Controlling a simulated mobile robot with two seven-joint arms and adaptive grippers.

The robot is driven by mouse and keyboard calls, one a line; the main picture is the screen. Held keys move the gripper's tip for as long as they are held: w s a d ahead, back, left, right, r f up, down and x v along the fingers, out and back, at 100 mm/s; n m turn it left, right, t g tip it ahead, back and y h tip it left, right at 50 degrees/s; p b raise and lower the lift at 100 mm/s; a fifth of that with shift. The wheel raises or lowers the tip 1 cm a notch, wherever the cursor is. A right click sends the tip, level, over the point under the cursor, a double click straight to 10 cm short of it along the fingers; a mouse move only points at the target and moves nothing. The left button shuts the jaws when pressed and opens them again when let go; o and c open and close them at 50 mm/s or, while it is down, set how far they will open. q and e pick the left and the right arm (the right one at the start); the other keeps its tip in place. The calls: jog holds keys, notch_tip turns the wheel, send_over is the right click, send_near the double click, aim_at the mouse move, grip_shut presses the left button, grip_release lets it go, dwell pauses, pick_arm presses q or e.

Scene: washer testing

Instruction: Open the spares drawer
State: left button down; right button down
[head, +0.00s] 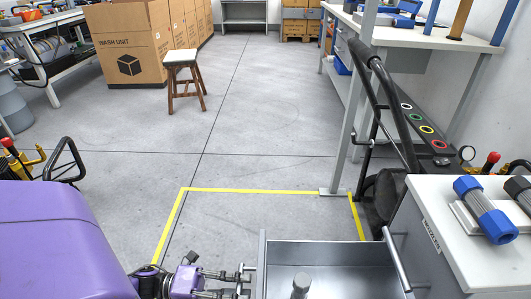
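A grey metal drawer (340,250) stands pulled out at the bottom, left of a white cabinet (447,225). Its front panel is on the left and the bottom edge of the picture cuts it off. No spares label on it is readable. My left gripper (241,284) is at the outer side of that front panel, by a small metal bar that looks like its handle. Whether the fingers are closed on the bar cannot be told. A grey rounded piece (300,285) shows inside the drawer. My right gripper is not in view.
A long handle (398,258) juts from the cabinet face labelled NOZZLES, above the open drawer. Blue-and-grey parts (486,212) lie on the cabinet top. A black-handled cart (390,130) stands behind. The yellow-outlined floor (260,215) is clear; a stool (183,80) stands farther back.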

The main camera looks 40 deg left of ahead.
pick_arm(q)
jog(key=shift+s+a, duration=0.2)
jog(key=shift+a, duration=0.1)
jog(key=c, duration=1.8)
grip_release()
jog(key=shift+o, duration=0.2)
jog(key=v, duration=1.2)
